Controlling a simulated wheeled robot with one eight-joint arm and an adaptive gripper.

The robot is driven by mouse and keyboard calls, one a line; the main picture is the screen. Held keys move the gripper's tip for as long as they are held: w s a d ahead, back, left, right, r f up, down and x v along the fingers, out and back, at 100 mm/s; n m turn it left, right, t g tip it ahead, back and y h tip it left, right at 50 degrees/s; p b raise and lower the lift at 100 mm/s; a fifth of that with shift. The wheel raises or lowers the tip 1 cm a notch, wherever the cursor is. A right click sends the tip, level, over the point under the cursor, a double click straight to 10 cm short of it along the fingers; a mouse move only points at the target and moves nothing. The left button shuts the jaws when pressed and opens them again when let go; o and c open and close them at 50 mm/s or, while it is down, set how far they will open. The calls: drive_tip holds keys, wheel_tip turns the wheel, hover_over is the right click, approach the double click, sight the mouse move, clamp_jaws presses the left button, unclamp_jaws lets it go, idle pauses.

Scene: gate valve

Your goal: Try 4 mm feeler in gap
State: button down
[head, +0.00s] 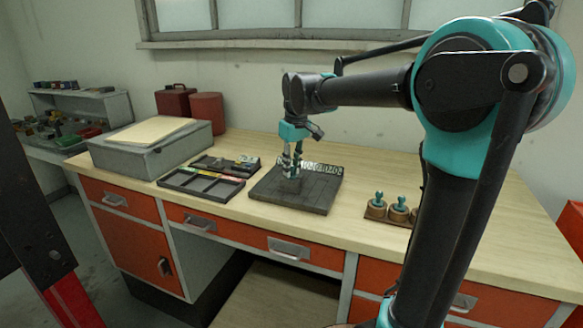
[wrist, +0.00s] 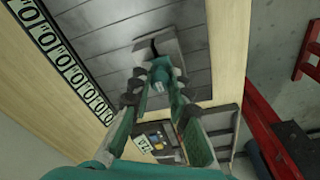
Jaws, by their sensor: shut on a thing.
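My gripper (head: 292,158) points down over the dark slatted plate (head: 318,196) on the bench. In the wrist view my gripper (wrist: 159,92) is shut on a teal-handled piece, taken as the feeler (wrist: 161,73), with a pale end facing the camera. Its size mark cannot be read. A grey block (wrist: 165,43) with a dark slot-like mark lies just beyond the feeler on the plate (wrist: 95,48). In the head view the grey block (head: 288,185) is directly below the fingers. Whether the feeler touches the block or enters a gap is hidden.
A divided dark tray (head: 200,184) and a narrow rack (head: 226,165) lie left. Teal-knobbed pieces in wooden holders (head: 398,212) stand right. A grey box (head: 150,146) sits at far left. The right bench top is mostly clear.

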drive_tip(key=shift+r, duration=0.45)
drive_tip(key=shift+r, duration=0.35)
drive_tip(key=shift+r, duration=0.35)
drive_tip(key=shift+r, duration=0.3)
drive_tip(key=shift+r, duration=0.65)
drive_tip(key=shift+r, duration=2.45)
